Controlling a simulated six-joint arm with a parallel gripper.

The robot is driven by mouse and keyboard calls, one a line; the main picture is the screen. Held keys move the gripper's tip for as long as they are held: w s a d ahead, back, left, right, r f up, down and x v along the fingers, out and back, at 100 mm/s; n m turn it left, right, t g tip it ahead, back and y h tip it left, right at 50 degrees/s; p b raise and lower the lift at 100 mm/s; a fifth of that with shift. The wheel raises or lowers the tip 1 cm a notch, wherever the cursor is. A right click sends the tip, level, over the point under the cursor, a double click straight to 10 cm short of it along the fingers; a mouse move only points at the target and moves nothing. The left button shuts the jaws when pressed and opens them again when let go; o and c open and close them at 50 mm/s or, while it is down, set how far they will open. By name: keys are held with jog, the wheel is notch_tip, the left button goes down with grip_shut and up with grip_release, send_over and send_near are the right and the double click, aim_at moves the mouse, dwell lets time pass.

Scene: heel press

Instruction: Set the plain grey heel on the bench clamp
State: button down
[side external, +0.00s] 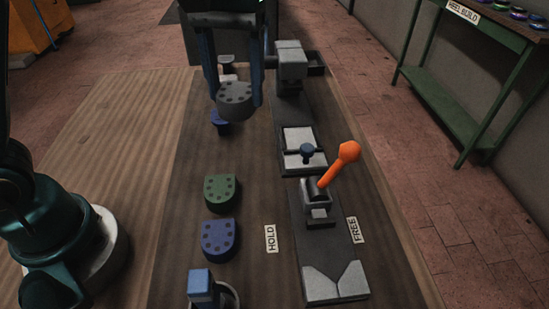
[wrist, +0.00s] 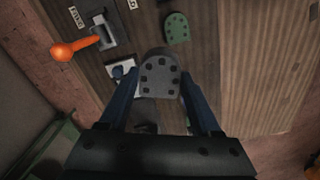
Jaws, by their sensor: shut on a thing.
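The plain grey heel (side external: 235,98) is a rounded block with several dark holes in its top. It is held in the air above the far part of the bench. My gripper (side external: 233,85) is shut on it, with one blue finger on each side. In the wrist view the heel (wrist: 159,77) sits between the fingertips of my gripper (wrist: 158,88). The bench clamp (side external: 319,199) has an orange lever (side external: 340,164) that leans up to the right. Pale pads (side external: 299,139) with a blue knob lie behind the lever. The heel is left of the clamp and apart from it.
A green heel (side external: 222,190) and a blue heel (side external: 218,236) lie on the bench left of the clamp. A blue-topped piece (side external: 201,286) stands at the near edge. A grey block (side external: 291,66) rises at the clamp's far end. HOLD (side external: 270,238) and FREE (side external: 352,229) labels flank the lever.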

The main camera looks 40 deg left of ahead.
jog(key=s+d+f+n, duration=0.15)
jog(key=d+f, duration=0.25)
jog(key=d, duration=0.6)
jog(key=s+d+f+n, duration=0.1)
jog(key=d+f+n, duration=0.2)
jog(key=d, duration=0.6)
jog(key=shift+d+f, duration=0.2)
jog(key=shift+f, duration=4.1)
jog(key=shift+f, duration=0.6)
grip_release()
jog(key=shift+r, duration=0.1)
jog(key=shift+r, duration=2.5)
